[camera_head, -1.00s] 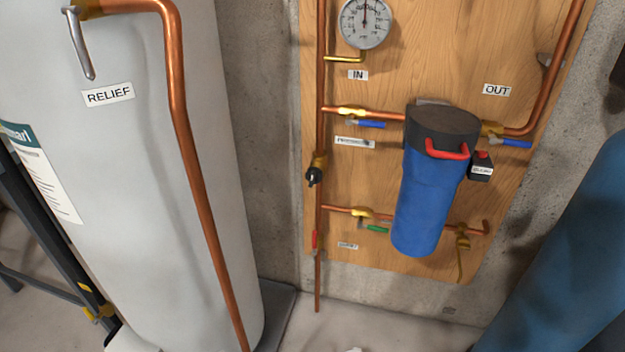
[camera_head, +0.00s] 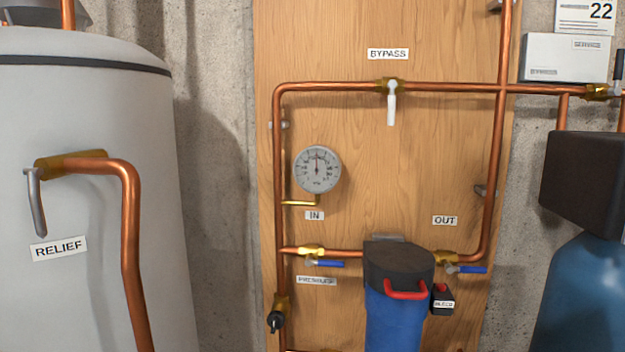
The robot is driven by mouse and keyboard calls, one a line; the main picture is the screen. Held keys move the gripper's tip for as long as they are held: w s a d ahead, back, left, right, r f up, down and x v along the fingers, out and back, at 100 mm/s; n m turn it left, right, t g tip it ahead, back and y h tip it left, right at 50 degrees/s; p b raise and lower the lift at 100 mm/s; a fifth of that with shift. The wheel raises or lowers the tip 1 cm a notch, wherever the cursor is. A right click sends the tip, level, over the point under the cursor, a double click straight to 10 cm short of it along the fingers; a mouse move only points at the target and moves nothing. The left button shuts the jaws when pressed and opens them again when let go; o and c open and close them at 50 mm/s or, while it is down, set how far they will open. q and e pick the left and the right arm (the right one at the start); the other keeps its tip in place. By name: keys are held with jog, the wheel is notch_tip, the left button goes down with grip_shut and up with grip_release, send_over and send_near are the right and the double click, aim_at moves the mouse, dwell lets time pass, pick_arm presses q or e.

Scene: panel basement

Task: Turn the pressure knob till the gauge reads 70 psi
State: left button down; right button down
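The round pressure gauge (camera_head: 317,169) is mounted on the wooden panel above the IN label (camera_head: 315,215). Its needle points about straight up; the numbers are too small to read. A black knob on a brass fitting (camera_head: 276,320) sits low on the left copper pipe, below and left of the gauge. A small label that seems to read PRESSURE (camera_head: 316,281) is above and right of this knob. Neither of my grippers shows in the head view.
A blue filter housing (camera_head: 392,318) with a black cap and red handle hangs right of the knob. A blue-handled valve (camera_head: 326,263) is above the knob. A grey tank (camera_head: 75,240) with a RELIEF pipe (camera_head: 130,240) stands left. A blue tank (camera_head: 585,300) stands right.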

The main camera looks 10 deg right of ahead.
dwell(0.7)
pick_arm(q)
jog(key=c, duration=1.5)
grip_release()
